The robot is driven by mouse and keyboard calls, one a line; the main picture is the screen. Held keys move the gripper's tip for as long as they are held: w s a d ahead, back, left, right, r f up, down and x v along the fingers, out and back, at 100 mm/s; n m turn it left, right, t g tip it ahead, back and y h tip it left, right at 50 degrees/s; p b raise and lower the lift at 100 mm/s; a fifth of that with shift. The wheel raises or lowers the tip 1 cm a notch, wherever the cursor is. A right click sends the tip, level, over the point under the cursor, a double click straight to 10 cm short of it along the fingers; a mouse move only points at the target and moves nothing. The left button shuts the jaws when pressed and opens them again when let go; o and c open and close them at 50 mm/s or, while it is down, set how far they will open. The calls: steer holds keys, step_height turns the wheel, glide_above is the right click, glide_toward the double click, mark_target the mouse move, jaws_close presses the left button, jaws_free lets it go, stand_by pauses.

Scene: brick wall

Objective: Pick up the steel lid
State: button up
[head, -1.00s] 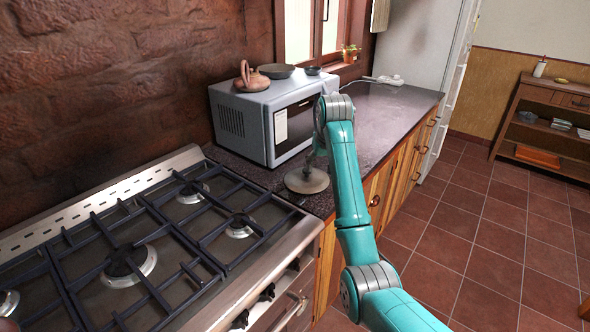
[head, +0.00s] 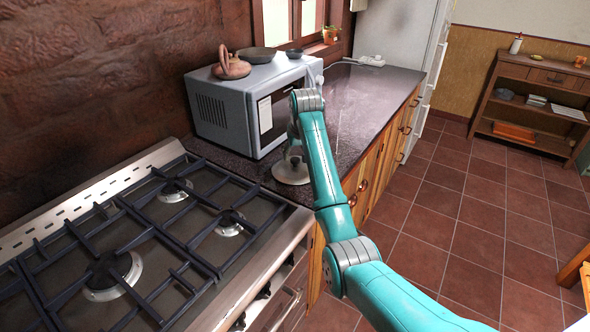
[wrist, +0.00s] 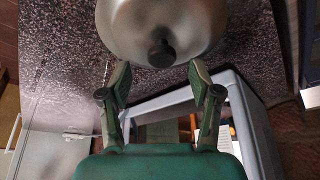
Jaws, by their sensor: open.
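The steel lid (head: 291,171) is a round grey dome with a dark knob, lying on the dark counter between the stove and the microwave. In the wrist view the lid (wrist: 190,25) fills the upper middle, with its knob (wrist: 162,53) just beyond the fingertips. My gripper (wrist: 158,78) is open and empty, its two fingers apart on either side of the line to the knob. In the head view my gripper (head: 293,150) is partly hidden by the arm, right by the lid. Whether the fingers touch the lid cannot be told.
The microwave (head: 212,110) stands close behind the lid, with a clay pot (head: 231,66) and a dark pan (head: 257,54) on top. The gas stove (head: 150,240) is at the near left. The counter (head: 362,105) is clear farther right.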

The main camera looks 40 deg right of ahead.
mark_target(295, 159)
steer(key=x, duration=0.4)
steer(key=shift+w, duration=0.15)
jaws_close()
steer(key=shift+a, duration=0.1)
